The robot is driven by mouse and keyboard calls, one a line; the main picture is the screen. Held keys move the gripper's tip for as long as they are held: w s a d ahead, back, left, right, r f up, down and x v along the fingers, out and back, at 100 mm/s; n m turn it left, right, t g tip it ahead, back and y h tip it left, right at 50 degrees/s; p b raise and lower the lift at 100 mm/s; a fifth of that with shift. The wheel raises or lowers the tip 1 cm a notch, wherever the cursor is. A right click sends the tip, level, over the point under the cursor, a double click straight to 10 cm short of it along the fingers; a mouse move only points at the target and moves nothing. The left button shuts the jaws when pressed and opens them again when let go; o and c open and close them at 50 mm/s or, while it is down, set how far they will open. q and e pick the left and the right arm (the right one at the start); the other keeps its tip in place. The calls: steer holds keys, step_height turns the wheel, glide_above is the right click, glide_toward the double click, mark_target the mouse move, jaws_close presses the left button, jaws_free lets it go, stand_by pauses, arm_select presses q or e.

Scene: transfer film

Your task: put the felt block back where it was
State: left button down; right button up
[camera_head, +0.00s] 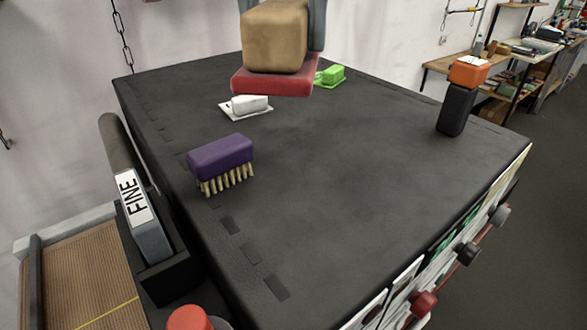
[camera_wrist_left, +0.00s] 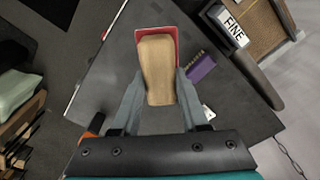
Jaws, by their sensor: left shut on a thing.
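The block I take for the felt block is a tan rounded block (camera_head: 274,38) with a wider red slab (camera_head: 275,78) directly under it. It is at the top middle of the head view, over the far part of the dark bench top (camera_head: 330,170). My left gripper (camera_wrist_left: 158,100) is shut on the tan block, one grey finger on each side. In the left wrist view the tan block (camera_wrist_left: 157,70) lies between the fingers, with the red slab (camera_wrist_left: 142,36) showing beyond it. I cannot tell whether the slab touches the bench. My right gripper is not in view.
A purple brush (camera_head: 220,158) stands at the left. A white block on a pad (camera_head: 248,104) and a green one (camera_head: 331,75) sit behind it. A black holder with an orange top (camera_head: 467,75) stands at the right. The bench middle is clear. A "FINE" tool (camera_head: 138,200) is beside the bench.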

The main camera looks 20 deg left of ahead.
arm_select(q)
steer(key=f+b, duration=0.2)
steer(key=f, duration=0.5)
steer(key=f+b, duration=0.2)
steer(key=f, duration=0.5)
steer(key=shift+s, duration=0.2)
step_height(320, 180, down, 5)
steer(key=shift+r+b, duration=0.1)
steer(key=shift+b, duration=0.2)
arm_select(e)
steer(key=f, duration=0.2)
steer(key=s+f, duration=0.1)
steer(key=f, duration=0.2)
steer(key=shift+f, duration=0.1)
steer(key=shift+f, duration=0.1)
arm_select(q)
steer(key=shift+f, duration=0.2)
steer(key=shift+c, duration=2.1)
jaws_free()
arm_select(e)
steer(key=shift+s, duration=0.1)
arm_select(q)
steer(key=shift+r, duration=0.2)
